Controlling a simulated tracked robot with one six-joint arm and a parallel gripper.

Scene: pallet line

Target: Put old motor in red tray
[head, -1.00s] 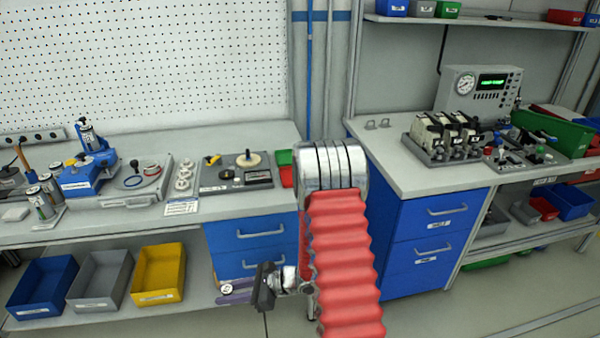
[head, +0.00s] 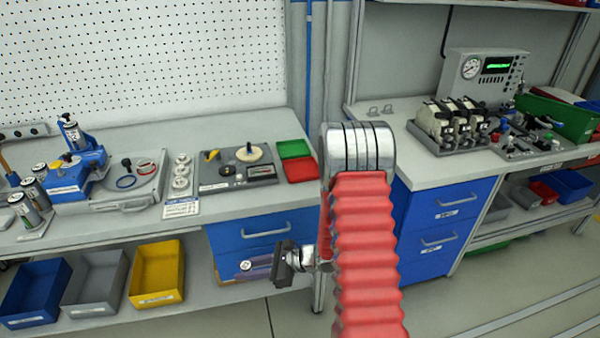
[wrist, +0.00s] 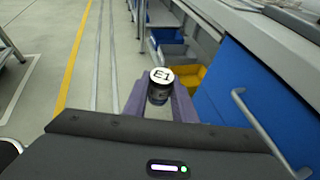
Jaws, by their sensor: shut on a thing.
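My gripper (head: 243,271) is shut on a small dark cylindrical motor (wrist: 160,86), whose pale round top reads "E1" in the wrist view. Its purple fingers flank the motor, which appears upright. In the head view the gripper hangs low in front of the blue drawers, below the bench top. The red tray (head: 300,170) lies on the bench top near its right end, above and to the right of my gripper in the picture. It is flat and looks empty.
A green tray (head: 294,149) lies just behind the red one. A grey tool board (head: 239,167) is left of them. A blue fixture (head: 75,170) and several cylinders (head: 30,208) stand further left. Blue, grey and yellow bins (head: 156,274) sit on the lower shelf.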

